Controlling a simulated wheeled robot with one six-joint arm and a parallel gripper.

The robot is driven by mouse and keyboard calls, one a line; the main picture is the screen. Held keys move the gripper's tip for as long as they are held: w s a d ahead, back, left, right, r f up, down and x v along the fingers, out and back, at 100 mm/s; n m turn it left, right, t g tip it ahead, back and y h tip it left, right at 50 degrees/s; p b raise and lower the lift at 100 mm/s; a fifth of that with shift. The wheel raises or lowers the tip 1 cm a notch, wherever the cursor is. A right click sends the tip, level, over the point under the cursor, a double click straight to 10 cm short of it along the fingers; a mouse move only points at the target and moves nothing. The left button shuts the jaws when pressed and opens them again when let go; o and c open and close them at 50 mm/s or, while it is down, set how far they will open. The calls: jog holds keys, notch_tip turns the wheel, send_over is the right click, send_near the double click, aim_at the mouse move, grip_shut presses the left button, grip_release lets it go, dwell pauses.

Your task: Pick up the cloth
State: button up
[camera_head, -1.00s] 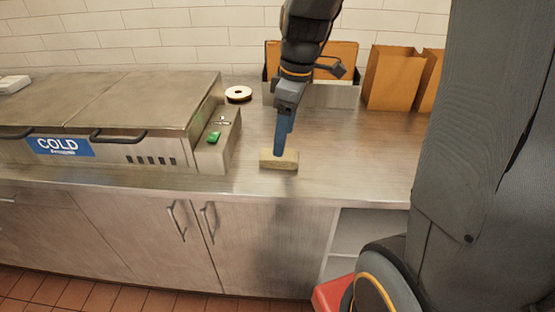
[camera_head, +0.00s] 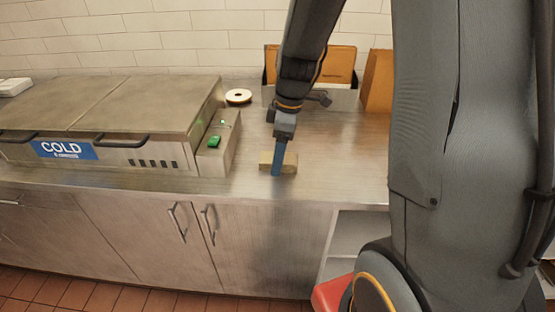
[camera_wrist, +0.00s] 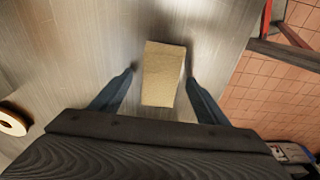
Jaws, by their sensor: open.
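The cloth is a tan, block-like folded piece (camera_head: 291,162) lying on the steel counter near its front edge. It also shows in the wrist view (camera_wrist: 163,72), between and a little beyond my fingertips. My gripper (camera_head: 277,172) points down in front of the cloth in the head view and hides part of it. In the wrist view my gripper (camera_wrist: 160,78) is open, with one blue finger on each side of the cloth and a gap on both sides. Nothing is held.
A steel cold unit (camera_head: 120,105) stands left, with a green item (camera_head: 214,142) on its side ledge. A tape roll (camera_head: 238,96) lies behind. A holder with brown bags (camera_head: 345,95) stands at the back. Counter right of the cloth is clear.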

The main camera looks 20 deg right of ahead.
jog(key=c, duration=1.1)
jog(key=shift+r, duration=0.1)
notch_tip(320, 180, up, 10)
jog(key=shift+f+b, duration=0.1)
jog(key=shift+b, duration=0.75)
